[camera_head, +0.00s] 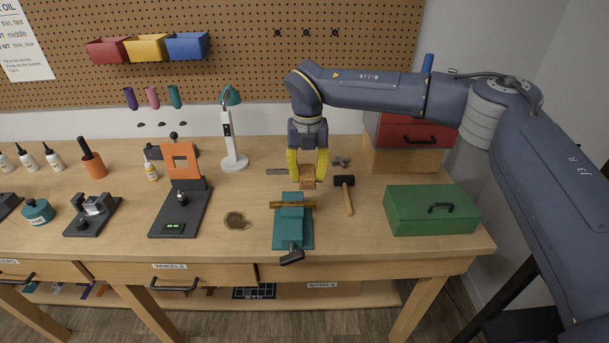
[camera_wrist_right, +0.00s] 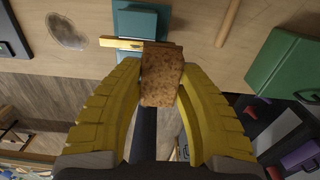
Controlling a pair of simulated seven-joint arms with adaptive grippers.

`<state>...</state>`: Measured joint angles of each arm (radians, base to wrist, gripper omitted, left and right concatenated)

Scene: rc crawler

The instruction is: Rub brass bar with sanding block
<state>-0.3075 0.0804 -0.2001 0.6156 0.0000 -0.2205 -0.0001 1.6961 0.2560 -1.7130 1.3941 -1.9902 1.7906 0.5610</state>
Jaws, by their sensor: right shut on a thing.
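My right gripper (camera_head: 308,176) has yellow fingers and is shut on a brown, speckled sanding block (camera_head: 307,181). In the right wrist view the block (camera_wrist_right: 161,76) sits between the two fingertips. The brass bar (camera_head: 280,205) lies crosswise in the teal vise (camera_head: 292,234) near the front of the bench. The block is just behind and above the bar in the head view; I cannot tell whether they touch. In the right wrist view one end of the bar (camera_wrist_right: 112,42) shows beyond the block, and the rest is partly hidden. My left gripper is not in view.
A hammer (camera_head: 345,194) lies right of the vise, and a green toolbox (camera_head: 432,209) stands farther right. Left of the vise are a round brown patch (camera_head: 237,221) and a dark stand with an orange frame (camera_head: 181,160). A teal-headed lamp (camera_head: 231,130) stands behind.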

